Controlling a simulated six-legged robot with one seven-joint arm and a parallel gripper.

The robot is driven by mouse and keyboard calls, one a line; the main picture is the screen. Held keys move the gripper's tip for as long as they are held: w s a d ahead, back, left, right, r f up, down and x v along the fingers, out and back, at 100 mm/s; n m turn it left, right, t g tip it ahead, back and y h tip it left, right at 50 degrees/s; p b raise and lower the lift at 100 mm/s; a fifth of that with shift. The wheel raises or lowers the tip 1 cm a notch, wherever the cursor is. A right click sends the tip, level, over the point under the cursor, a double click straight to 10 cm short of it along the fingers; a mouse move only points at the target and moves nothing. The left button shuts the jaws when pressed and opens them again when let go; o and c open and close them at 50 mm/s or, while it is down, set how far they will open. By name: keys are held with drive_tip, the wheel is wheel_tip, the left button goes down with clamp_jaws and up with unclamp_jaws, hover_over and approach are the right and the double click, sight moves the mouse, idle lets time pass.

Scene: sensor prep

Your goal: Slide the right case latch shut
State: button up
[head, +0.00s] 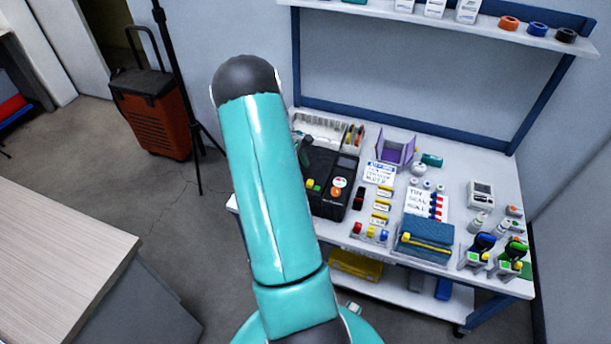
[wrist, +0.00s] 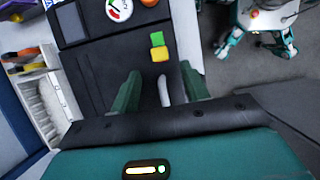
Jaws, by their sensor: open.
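The black case (head: 327,205) sits at the left of the workbench in the head view, partly hidden behind my teal arm. In the wrist view its dark top (wrist: 115,55) fills the middle, with a screen, a round gauge, and a green and a yellow block (wrist: 158,54). My gripper (wrist: 161,85) is open over the case edge, its two green fingers apart. A pale narrow piece (wrist: 164,92) shows between the fingers; I cannot tell whether it is the right latch. No finger is clearly seen touching it.
A white bin (head: 320,125) stands behind the case. Yellow-marked blocks, a blue case (head: 425,242) and several small bottles crowd the bench to the right. A shelf (head: 450,18) hangs above. Grey floor lies open to the left, with an orange trolley (head: 155,120) and a tripod.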

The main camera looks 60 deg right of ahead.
drive_tip(key=v, duration=0.8)
drive_tip(key=shift+r, duration=0.1)
drive_tip(key=w+a+r+m+t, duration=0.15)
drive_tip(key=w+a+r, duration=0.25)
drive_tip(key=a+r, duration=0.6)
drive_tip(key=w+a+r+n+t, duration=0.1)
drive_tip(key=w+a+r+t, duration=0.2)
drive_tip(key=a+r, duration=0.75)
drive_tip(key=s+a+r+t, duration=0.1)
drive_tip(key=s+a, duration=0.3)
drive_tip(key=a, duration=0.5)
drive_tip(key=s+a+r+m+t, duration=0.1)
drive_tip(key=s+a, duration=0.3)
drive_tip(key=a, duration=0.5)
drive_tip(key=s+a+r+t, duration=0.1)
drive_tip(key=s+a+t, duration=0.2)
drive_tip(key=a, duration=0.6)
drive_tip(key=shift+s+a+r+t+y, duration=0.3)
drive_tip(key=shift+s+t+y, duration=0.1)
drive_tip(key=shift+s, duration=0.15)
drive_tip(key=shift+c, duration=1)
